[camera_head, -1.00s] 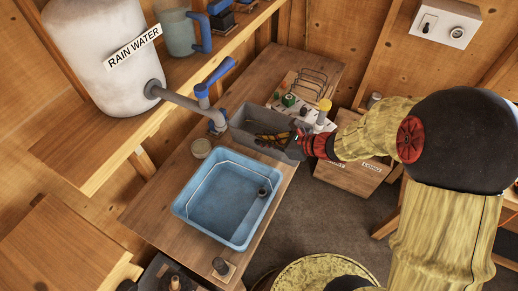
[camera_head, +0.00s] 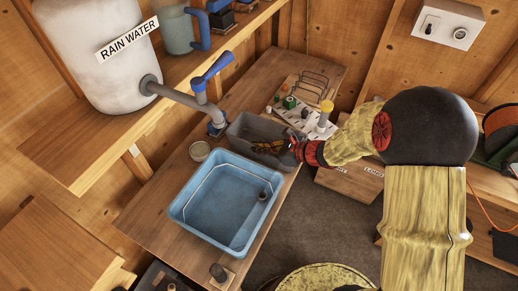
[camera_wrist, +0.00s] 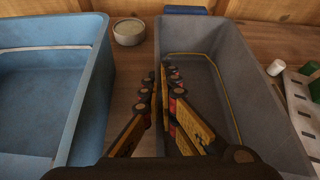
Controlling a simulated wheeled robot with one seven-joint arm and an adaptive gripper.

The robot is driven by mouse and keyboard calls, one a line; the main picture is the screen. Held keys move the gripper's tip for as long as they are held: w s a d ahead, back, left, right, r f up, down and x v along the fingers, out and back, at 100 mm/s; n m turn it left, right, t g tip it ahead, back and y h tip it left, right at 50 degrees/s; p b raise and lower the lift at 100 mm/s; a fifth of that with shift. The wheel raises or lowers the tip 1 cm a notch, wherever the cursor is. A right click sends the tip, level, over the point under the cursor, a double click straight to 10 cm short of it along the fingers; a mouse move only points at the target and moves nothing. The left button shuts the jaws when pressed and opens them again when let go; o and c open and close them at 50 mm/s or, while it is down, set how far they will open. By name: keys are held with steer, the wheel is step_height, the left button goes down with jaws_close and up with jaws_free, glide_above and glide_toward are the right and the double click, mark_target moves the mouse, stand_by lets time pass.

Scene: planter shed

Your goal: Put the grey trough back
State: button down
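My gripper (camera_wrist: 160,80) has one finger on each side of the trough's left wall, the tips close together on the rim. It looks shut on that wall. The lower fingers hide part of the trough's near end.
The tap (camera_head: 216,124) rises close behind the trough's left end. A small round dish (camera_head: 200,151) sits between tap and basin. Bare bench lies left of the basin.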

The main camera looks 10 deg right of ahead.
steer(key=c, duration=2.6)
jaws_free()
steer(key=shift+f, duration=0.15)
steer(key=o, duration=0.6)
steer(key=shift+c, duration=0.2)
steer(key=shift+d+r, duration=0.1)
steer(key=shift+r, duration=0.2)
steer(key=p+v, duration=0.4)
steer(key=v, duration=0.8)
steer(key=s+a+r+n+g+h, duration=0.3)
steer(key=s+a+r+n+g, duration=0.1)
steer(key=s+r+n, duration=0.85)
steer(key=s+d+r+n+t+h, duration=0.2)
steer(key=s+d+r+n+h, duration=0.4)
steer(key=n, duration=0.6)
steer(key=shift+s+d+r+h, duration=0.4)
steer(key=shift+s+d+r, duration=0.2)
steer(key=shift+s+d, duration=0.45)
